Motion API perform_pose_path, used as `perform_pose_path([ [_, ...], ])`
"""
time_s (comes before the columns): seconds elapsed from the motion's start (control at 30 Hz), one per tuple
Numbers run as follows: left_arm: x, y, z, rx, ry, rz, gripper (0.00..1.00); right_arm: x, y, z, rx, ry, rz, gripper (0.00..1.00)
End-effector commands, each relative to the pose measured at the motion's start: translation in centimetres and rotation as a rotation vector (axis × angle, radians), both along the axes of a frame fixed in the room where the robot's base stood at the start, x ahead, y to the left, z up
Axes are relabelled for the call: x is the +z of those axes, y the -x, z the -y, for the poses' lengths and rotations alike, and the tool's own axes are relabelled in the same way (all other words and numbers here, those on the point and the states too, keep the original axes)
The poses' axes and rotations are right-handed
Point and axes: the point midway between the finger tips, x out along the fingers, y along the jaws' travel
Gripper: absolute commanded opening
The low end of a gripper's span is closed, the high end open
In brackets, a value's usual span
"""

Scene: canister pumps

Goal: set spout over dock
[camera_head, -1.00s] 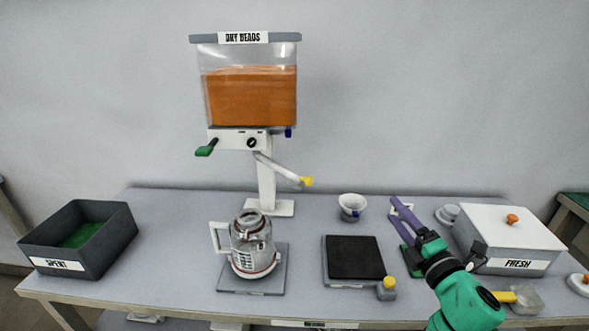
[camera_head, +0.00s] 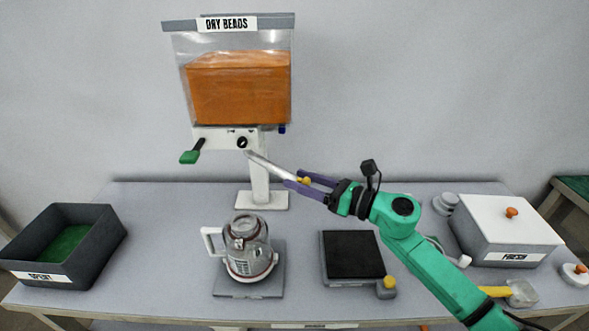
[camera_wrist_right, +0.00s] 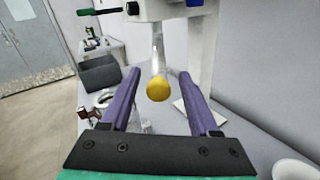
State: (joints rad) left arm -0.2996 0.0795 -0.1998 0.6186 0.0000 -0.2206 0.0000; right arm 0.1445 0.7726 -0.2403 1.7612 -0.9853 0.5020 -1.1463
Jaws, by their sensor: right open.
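The dry-beads dispenser stands at the back with an orange-filled clear hopper (camera_head: 238,88). Its clear spout (camera_head: 268,166) slants down to the right and ends in a yellow tip (camera_wrist_right: 158,90). My right gripper (camera_head: 296,182) is open, with its purple fingers on either side of the yellow tip; I cannot tell whether they touch it. In the right wrist view the tip shows between the two fingers. A clear canister (camera_head: 248,246) with a white handle stands on a grey square base (camera_head: 248,288), left of and below the spout tip. My left gripper is not in view.
A black-topped pad (camera_head: 350,254) with a yellow knob lies right of the canister. A dark SPENT bin (camera_head: 98,240) is at the left and a white FRESH box (camera_head: 505,228) at the right. My right forearm crosses the table's right half.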

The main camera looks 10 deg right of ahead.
Motion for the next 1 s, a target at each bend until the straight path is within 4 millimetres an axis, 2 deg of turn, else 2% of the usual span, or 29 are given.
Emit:
perform_pose_path([
  [0.03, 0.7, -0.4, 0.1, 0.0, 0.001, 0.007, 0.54, 0.5, -0.6, -0.5, -0.002, -0.005, 0.0, 0.62],
  [0.13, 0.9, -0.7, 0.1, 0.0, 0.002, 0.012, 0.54, 0.1, -1.3, -1.3, 0.0, -0.002, -0.001, 0.62],
  [0.4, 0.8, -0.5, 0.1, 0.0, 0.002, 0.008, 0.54, -0.1, -1.4, -1.5, 0.0, -0.001, -0.002, 0.62],
  [0.57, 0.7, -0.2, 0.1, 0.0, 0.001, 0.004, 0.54, -0.1, -1.4, -1.5, 0.0, -0.001, -0.002, 0.01],
  [1.0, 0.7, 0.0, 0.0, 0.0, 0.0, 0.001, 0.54, -0.1, -1.4, -1.5, 0.0, -0.002, -0.002, 0.0],
])
